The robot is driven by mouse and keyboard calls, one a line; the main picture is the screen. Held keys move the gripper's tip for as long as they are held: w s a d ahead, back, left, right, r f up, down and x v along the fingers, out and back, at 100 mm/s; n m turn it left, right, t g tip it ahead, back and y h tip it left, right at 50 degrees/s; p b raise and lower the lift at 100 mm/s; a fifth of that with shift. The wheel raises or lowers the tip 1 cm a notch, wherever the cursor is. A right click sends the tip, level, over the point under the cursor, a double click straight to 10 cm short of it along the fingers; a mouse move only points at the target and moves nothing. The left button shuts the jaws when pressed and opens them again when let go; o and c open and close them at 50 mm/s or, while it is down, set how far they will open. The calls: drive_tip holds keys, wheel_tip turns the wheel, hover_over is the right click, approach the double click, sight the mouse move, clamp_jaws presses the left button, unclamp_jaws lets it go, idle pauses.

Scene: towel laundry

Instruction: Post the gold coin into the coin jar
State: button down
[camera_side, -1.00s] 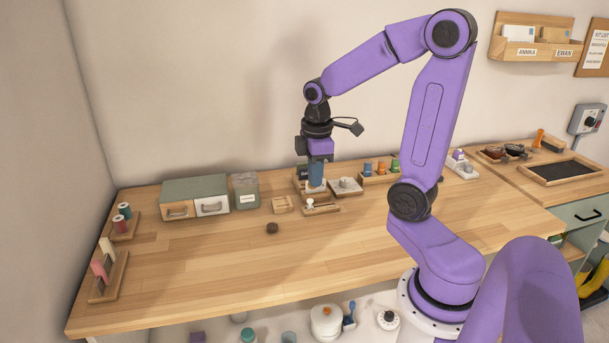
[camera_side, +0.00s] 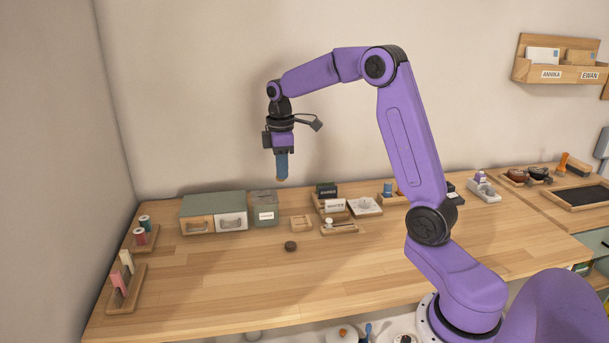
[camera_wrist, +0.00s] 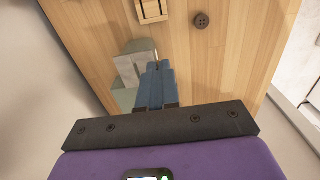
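The coin jar (camera_side: 264,210) is a grey-green box with a lid and a white label, standing at the back of the table beside a drawer unit. In the wrist view a pale green container that looks like it (camera_wrist: 142,45) lies just beyond the fingers. My gripper (camera_side: 282,178) hangs in the air above and slightly right of the jar, blue fingers pointing down and close together. A small gold-brown bit at the fingertips looks like the gold coin (camera_side: 282,181), mostly hidden between them. In the wrist view my fingers (camera_wrist: 155,67) hide it.
A green-topped drawer unit (camera_side: 212,204) stands left of the jar. A small wooden holder (camera_side: 301,223) and trays with stamps (camera_side: 335,207) stand to its right. A dark round button (camera_side: 290,246) lies in front. The front of the table is clear.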

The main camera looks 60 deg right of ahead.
drive_tip(key=w+f, duration=0.6)
drive_tip(key=w, duration=0.1)
drive_tip(key=shift+d, duration=0.45)
drive_tip(key=shift+f, duration=1)
idle(2.6)
drive_tip(key=c, duration=0.8)
unclamp_jaws()
drive_tip(key=shift+r, duration=0.15)
wheel_tip(320, 180, up, 7)
idle(0.7)
